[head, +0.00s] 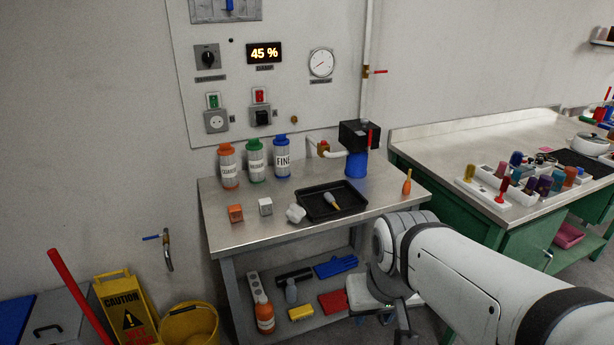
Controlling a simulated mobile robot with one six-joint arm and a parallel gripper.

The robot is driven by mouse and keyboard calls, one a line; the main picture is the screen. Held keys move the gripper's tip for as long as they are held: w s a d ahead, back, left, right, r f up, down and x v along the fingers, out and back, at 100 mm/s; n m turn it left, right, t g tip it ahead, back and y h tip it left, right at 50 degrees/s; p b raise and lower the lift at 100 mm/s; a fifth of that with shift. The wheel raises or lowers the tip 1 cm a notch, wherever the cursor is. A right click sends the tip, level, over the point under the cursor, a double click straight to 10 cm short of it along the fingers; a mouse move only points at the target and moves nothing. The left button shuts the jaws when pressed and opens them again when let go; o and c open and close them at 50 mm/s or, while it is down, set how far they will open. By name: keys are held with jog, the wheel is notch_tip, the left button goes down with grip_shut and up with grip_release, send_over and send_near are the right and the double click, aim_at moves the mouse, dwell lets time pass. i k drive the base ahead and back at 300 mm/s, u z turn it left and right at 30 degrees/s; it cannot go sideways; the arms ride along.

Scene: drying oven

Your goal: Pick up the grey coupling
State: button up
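A light grey, rounded piece (295,213), which looks like the grey coupling, lies on the metal workbench (240,231) against or just left of the black tray (313,214). Its fine shape is too small to tell. A small grey cube (265,206) stands a little to its left. My gripper (394,318) hangs at the lower edge of the head view, in front of the bench and below its top, to the right of the grey piece. It is apart from the grey piece. Its fingertips are not clear, so I cannot tell its opening.
An orange cube (235,213) stands left of the grey cube. A brush (331,201) lies in the tray. Three labelled bottles (255,160) and a blue container (356,165) line the back. An orange-handled tool (407,183) stands at right. The bench's front left is clear.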

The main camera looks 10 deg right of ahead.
aim_at(328, 197)
jog(key=i, duration=0.9)
jog(key=z, duration=0.05)
